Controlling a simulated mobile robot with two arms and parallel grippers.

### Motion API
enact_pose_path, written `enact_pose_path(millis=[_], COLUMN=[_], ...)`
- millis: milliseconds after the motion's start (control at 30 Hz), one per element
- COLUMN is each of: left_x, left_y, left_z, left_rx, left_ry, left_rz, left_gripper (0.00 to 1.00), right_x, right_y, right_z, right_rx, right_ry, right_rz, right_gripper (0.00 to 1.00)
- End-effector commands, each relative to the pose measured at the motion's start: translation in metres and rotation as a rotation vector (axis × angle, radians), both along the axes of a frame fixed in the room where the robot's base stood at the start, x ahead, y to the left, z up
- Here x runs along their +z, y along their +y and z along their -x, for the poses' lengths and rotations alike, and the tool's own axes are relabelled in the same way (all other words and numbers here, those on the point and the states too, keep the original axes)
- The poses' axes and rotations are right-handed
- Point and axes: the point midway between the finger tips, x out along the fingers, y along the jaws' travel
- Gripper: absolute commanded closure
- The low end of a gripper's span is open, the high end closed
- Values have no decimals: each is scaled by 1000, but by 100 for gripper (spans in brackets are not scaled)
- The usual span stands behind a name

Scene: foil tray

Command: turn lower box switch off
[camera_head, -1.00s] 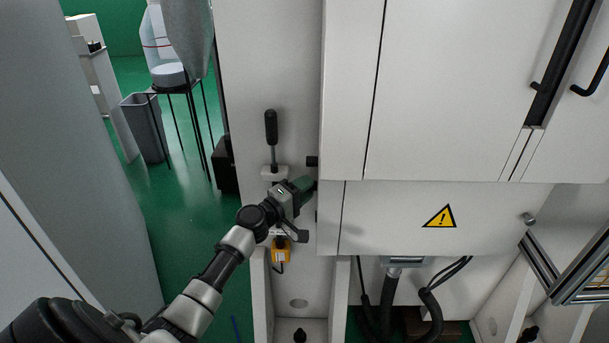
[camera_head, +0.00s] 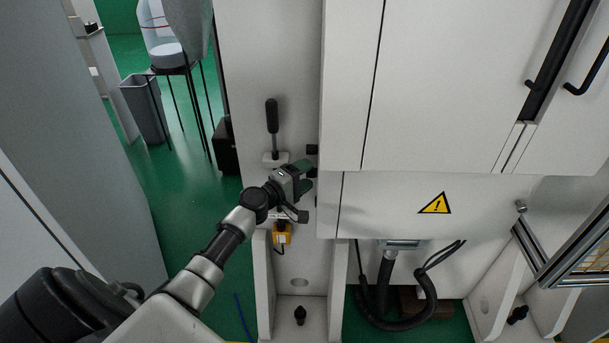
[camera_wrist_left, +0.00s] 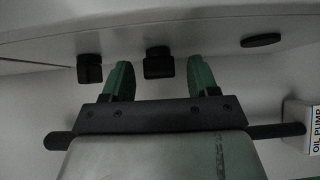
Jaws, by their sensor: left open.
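My left gripper (camera_head: 309,175) is open beside the side wall of the white cabinet, its two green fingers one above the other. It shows in the left wrist view (camera_wrist_left: 160,72). There, one black switch (camera_wrist_left: 158,62) lies between the two fingertips; I cannot tell whether they touch it. A second black switch (camera_wrist_left: 90,68) is just left of the left finger. In the head view, one black switch (camera_head: 312,149) shows just above the gripper; the one between the fingers is hidden by the gripper. My right gripper is not in view.
A black lever handle (camera_head: 272,116) stands on the panel above my wrist. A yellow box (camera_head: 282,235) is below it; a box labelled OIL PUMP (camera_wrist_left: 302,126) is at the right in the wrist view. A dark oval (camera_wrist_left: 261,40) is on the cabinet side. The cabinet (camera_head: 390,205) blocks the right.

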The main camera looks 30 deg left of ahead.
Motion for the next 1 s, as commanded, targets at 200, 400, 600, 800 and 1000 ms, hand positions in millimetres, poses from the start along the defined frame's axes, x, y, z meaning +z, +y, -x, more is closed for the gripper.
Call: enact_pose_path(millis=[200, 400, 600, 800, 1000], left_x=[-1, -3, -2, -1, 1], left_y=[2, 9, 19, 24, 26], left_z=[7, 41, 79, 101, 105], left_rx=[0, 0, -1, 0, 0], left_ry=[1, 2, 1, 1, 0], left_rz=[-1, -3, -2, 0, 0], left_gripper=[40, 40, 40, 40, 40], right_x=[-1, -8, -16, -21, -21], right_y=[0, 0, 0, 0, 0], right_z=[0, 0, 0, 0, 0], right_rx=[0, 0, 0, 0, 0], right_ry=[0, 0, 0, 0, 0], right_rz=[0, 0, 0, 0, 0], right_gripper=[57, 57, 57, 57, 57])
